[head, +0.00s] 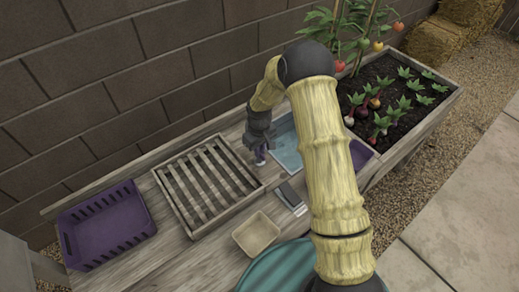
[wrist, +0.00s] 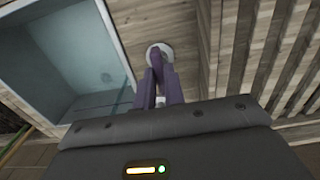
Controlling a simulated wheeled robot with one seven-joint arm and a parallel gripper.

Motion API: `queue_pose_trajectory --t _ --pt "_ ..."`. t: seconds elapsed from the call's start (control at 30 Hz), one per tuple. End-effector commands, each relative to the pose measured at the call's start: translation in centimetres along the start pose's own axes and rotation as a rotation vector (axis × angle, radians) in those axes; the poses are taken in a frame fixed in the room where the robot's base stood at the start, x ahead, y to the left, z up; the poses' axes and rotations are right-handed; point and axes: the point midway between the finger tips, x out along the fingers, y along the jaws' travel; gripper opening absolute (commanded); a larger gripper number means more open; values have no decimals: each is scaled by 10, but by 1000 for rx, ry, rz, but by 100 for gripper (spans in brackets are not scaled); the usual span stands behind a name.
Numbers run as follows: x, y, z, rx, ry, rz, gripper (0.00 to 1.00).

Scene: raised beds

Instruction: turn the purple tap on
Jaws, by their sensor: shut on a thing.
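The purple tap (head: 261,158) stands on the wooden bench, between the slatted rack and the blue basin. In the head view it is small and partly covered by my gripper (head: 261,143), which reaches down over it from above. In the wrist view the tap (wrist: 155,56) rises from a round pale base, and my gripper's two fingers (wrist: 160,88) are shut on its upper part. The basin (wrist: 117,27) lies just to the left there. I cannot make out the tap's handle angle, and no running water is visible.
A slatted wooden rack (head: 161,179) lies left of the tap, with a purple crate (head: 66,238) beyond it. A tan bowl (head: 256,234) and a dark grey and white item (head: 292,198) sit in front. A planted bed (head: 440,100) is at right. A brick wall (head: 100,80) runs behind.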

Motion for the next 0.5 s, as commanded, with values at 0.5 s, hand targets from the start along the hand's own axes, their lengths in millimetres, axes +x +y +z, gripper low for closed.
queue_pose_trajectory --t 0.5 --pt "-1 0 0 -1 2 1 33"
